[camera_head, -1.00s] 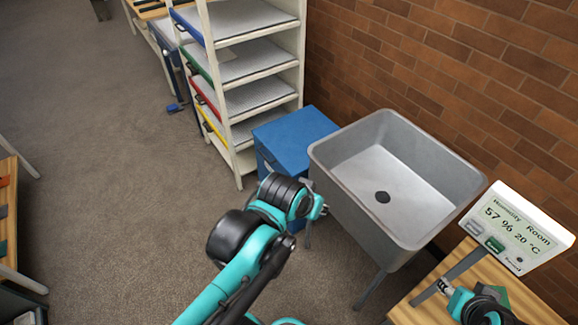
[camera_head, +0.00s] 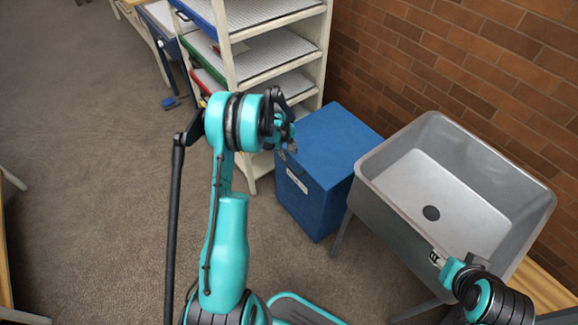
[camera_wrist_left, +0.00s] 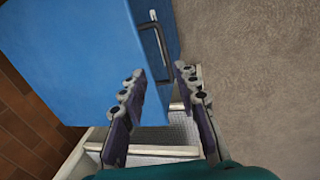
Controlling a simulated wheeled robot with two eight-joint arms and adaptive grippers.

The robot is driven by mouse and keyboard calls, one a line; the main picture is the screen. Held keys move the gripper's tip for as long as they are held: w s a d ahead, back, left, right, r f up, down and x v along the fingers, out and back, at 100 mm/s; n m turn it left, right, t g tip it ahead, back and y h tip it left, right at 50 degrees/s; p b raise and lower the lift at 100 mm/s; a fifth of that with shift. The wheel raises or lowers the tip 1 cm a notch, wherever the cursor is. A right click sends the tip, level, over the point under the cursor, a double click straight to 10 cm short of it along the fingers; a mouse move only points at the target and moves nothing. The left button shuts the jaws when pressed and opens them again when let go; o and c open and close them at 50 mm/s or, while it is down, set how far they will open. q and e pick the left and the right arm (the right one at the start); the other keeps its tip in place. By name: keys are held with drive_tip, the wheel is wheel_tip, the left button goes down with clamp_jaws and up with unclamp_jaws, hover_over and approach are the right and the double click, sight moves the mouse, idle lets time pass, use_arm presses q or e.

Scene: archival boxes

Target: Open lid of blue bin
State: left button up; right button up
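The blue bin (camera_head: 335,140) stands on the floor between the shelf rack and the sink. Its lid is down, and a pale label (camera_head: 297,180) shows on its front. My left gripper (camera_head: 288,146) is at the bin's near left top edge, partly hidden by its own arm. In the left wrist view, it is open (camera_wrist_left: 160,78), with the dark handle (camera_wrist_left: 155,32) of the blue bin (camera_wrist_left: 85,55) just ahead of and between its fingertips. I see no clear contact. My right gripper (camera_head: 436,259) is over the sink's near side; its finger opening is too small to judge.
The grey sink (camera_head: 365,215) stands close to the bin's right. The white shelf rack (camera_head: 232,45) with coloured trays is close on its left. A brick wall (camera_head: 420,60) is behind. Carpeted floor (camera_head: 110,180) is clear at left.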

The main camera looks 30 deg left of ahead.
sight(290, 167)
use_arm(q)
drive_tip(key=shift+n, duration=0.3)
drive_tip(key=b+x, duration=0.1)
drive_tip(key=x, duration=0.2)
drive_tip(key=b+x, duration=0.1)
drive_tip(key=x, duration=0.3)
drive_tip(key=a+b+x, duration=0.1)
drive_tip(key=x, duration=0.2)
drive_tip(key=shift+s+f, duration=0.2)
drive_tip(key=shift+f, duration=0.05)
clamp_jaws()
